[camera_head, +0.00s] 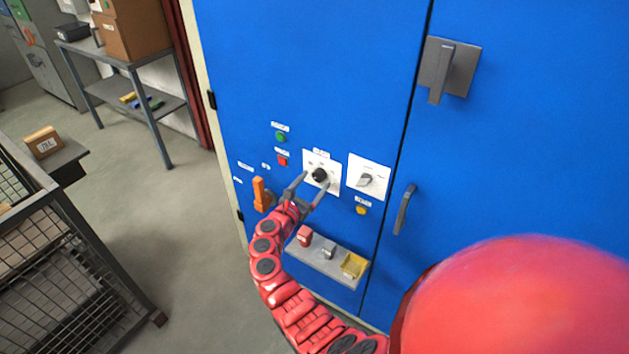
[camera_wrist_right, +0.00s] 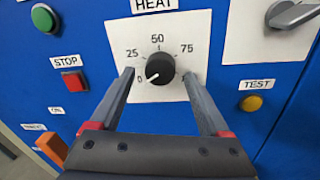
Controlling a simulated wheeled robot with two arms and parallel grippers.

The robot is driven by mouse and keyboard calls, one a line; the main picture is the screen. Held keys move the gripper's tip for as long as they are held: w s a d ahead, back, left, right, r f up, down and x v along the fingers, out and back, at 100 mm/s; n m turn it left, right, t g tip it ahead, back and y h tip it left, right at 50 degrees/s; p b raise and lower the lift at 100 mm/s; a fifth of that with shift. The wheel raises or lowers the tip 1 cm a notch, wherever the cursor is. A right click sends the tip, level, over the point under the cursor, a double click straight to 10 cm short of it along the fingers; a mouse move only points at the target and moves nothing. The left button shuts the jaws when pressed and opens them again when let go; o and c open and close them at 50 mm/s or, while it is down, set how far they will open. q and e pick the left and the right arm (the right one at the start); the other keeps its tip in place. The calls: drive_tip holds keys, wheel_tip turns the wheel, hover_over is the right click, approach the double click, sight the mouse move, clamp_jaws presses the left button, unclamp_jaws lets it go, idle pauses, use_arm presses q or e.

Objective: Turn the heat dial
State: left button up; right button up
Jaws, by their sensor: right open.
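The heat dial (camera_head: 320,174) is a round black knob on a white plate on the blue cabinet. In the right wrist view the dial (camera_wrist_right: 159,69) shows a white pointer line aimed at the lower left, near the 0 mark. The plate (camera_wrist_right: 190,30) reads HEAT, with 0, 25, 50 and 75 visible. My right gripper (camera_head: 312,184) is in front of the dial. Its open fingers (camera_wrist_right: 158,75) stand left and right of the knob, with a visible gap on each side. My left gripper is not in view.
A green button (camera_wrist_right: 45,18), a red STOP button (camera_wrist_right: 73,81) and an orange lever (camera_head: 261,194) are left of the dial. A grey switch (camera_head: 366,180) and yellow TEST button (camera_wrist_right: 251,103) are right. A small shelf (camera_head: 318,259) juts out below. A wire cage (camera_head: 60,255) stands left.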

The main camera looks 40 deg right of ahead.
drive_tip(key=shift+w+d, duration=0.25)
drive_tip(key=shift+d, duration=0.25)
clamp_jaws()
drive_tip(key=shift+f, duration=0.1)
